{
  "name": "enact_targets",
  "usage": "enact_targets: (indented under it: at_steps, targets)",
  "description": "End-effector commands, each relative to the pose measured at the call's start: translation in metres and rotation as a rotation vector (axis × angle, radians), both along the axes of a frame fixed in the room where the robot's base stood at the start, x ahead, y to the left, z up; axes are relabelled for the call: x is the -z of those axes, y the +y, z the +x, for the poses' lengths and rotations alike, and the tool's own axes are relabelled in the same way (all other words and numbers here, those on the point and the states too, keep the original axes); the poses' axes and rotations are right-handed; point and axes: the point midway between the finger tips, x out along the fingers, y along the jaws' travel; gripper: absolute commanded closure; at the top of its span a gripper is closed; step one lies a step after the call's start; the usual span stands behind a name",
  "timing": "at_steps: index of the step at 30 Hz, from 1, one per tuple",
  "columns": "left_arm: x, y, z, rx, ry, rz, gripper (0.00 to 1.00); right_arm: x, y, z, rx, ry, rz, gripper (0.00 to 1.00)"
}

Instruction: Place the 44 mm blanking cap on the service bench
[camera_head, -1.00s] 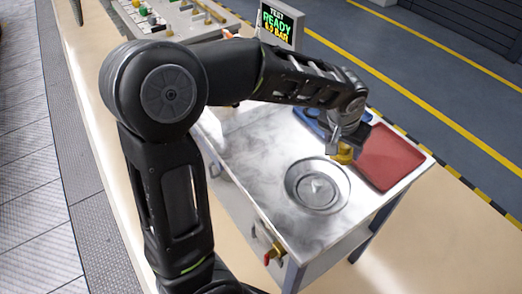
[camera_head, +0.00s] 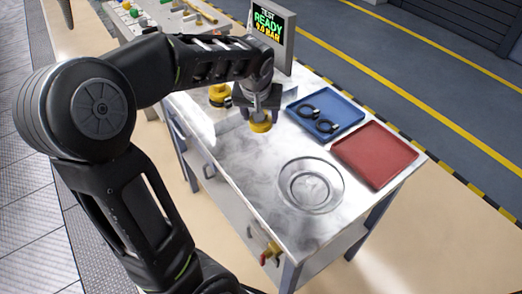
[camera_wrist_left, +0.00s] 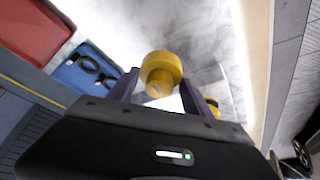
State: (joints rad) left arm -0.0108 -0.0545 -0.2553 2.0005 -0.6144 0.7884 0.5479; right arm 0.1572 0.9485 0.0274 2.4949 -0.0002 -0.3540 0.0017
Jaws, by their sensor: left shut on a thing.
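A yellow cap (camera_head: 260,124) is held in my left gripper (camera_head: 261,113), whose jaws are shut on its upper part. It hangs over the back part of the metal-topped service bench (camera_head: 245,165), left of the blue tray. Whether its underside touches the bench is hard to tell. In the left wrist view the cap (camera_wrist_left: 161,70) sits between the two dark fingers of my left gripper (camera_wrist_left: 163,88). Its size marking cannot be read. My right gripper is not in view.
A blue tray (camera_head: 345,108) holds two black clamp rings (camera_head: 308,111). A red tray (camera_head: 375,153) and a round recessed dish (camera_head: 311,186) are empty. Another yellow fitting (camera_head: 219,94) stands behind my gripper. A display (camera_head: 271,30) reads READY. The bench's front left is clear.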

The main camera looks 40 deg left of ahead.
Motion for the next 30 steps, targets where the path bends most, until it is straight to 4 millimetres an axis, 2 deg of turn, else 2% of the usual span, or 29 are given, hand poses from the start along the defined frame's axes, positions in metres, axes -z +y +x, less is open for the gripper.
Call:
enact_targets:
  at_steps: [5, 12, 15, 25, 30]
  targets:
    - [0.007, 0.0, 0.0, 0.001, 0.003, 0.001, 0.81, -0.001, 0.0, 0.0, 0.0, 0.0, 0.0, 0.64]
    - [0.049, 0.0, -0.001, 0.001, 0.006, 0.0, 0.81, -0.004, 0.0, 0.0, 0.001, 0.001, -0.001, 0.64]
    - [0.06, 0.0, 0.0, 0.002, 0.003, 0.001, 0.81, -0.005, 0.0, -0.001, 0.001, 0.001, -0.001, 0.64]
    - [0.064, 0.0, 0.0, 0.002, 0.0, 0.001, 0.81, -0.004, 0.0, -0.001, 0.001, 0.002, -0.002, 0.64]
    - [0.082, -0.001, 0.0, 0.002, 0.004, 0.0, 0.81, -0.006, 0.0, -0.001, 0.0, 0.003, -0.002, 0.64]
